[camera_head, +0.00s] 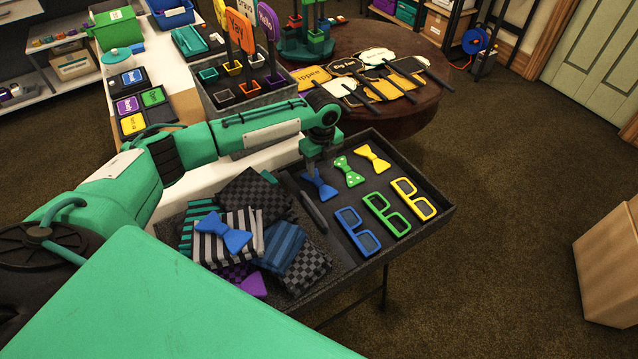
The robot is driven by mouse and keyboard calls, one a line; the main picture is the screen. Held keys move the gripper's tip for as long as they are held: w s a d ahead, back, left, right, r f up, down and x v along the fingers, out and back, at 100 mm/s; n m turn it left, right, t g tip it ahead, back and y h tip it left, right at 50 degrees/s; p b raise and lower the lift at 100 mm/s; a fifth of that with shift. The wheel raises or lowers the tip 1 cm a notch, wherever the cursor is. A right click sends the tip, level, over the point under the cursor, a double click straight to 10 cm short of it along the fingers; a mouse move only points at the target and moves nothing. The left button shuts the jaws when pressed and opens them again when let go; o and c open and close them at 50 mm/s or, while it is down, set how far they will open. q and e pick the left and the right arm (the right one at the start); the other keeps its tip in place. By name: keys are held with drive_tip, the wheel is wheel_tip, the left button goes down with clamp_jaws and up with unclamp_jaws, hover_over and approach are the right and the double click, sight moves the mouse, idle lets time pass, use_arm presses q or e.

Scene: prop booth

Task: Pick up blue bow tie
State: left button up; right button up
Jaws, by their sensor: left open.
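A blue bow tie (320,186) lies in the dark tray (440,222), at the left end of a row with a green bow tie with pale dots (348,170) and a yellow bow tie (372,158). My left gripper (314,167) points down right over this blue bow tie, open, and hides its upper part. I cannot tell whether the fingers touch it. Another blue bow tie (224,232) lies on a striped folded cloth (210,248) to the left. My right gripper is not in view.
Blue (356,231), green (387,214) and yellow glasses (413,199) lie in the tray. Behind stand a box of signs (240,100) and a round table (410,120).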

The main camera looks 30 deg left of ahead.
sight(319, 181)
use_arm(q)
drive_tip(key=f, duration=0.5)
drive_tip(key=shift+s+a+f+p, duration=0.15)
drive_tip(key=shift+s+f+p, duration=0.1)
drive_tip(key=shift+f+p, duration=0.1)
drive_tip(key=shift+r, duration=0.1)
drive_tip(key=shift+c, duration=0.4)
drive_tip(key=c, duration=1)
